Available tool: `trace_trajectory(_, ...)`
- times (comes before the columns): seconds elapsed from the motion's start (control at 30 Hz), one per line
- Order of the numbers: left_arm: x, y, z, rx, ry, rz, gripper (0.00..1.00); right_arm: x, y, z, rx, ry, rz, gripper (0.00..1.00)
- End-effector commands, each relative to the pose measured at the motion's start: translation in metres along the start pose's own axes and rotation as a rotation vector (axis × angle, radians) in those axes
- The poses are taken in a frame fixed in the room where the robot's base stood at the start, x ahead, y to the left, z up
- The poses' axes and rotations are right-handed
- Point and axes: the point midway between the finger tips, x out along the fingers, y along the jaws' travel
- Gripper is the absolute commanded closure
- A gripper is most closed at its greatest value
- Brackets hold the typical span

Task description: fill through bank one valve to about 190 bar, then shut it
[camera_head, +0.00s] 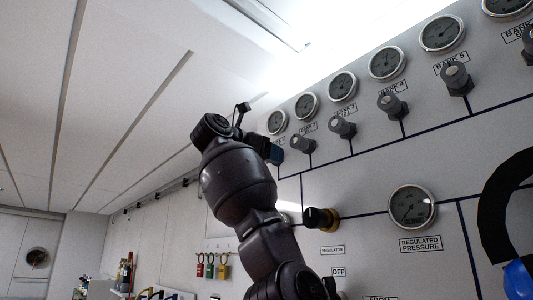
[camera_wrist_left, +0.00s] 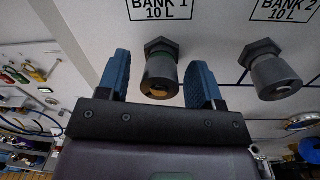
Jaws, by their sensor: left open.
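In the head view my left arm hides the valve, and the blue fingers of the gripper (camera_head: 275,154) show at the panel's left end. The leftmost bank gauge (camera_head: 277,122) is above it, too small to read. The regulated pressure gauge (camera_head: 411,207) is lower right. My right gripper is not in view.
The bank two valve (camera_wrist_left: 271,72) is close to the right of the gripper; its knob also shows in the head view (camera_head: 303,144). More valves and gauges run up to the right. A black and yellow regulator knob (camera_head: 320,218) is below. Coloured padlocks (camera_head: 211,268) hang at lower left.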

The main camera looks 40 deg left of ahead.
Motion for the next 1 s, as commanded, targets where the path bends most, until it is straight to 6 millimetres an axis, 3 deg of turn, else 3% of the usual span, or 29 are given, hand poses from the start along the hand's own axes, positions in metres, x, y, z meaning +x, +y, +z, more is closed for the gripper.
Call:
trace_trajectory(0.23,0.001,0.0,0.0,0.0,0.0,0.0,0.4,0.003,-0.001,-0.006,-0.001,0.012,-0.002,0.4)
trace_trajectory(0.57,0.001,0.0,0.0,0.0,0.0,0.0,0.89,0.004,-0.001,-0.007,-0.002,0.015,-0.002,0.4)
trace_trajectory(1.0,0.001,0.0,-0.001,0.107,-0.005,0.002,0.89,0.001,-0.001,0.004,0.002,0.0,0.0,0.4)
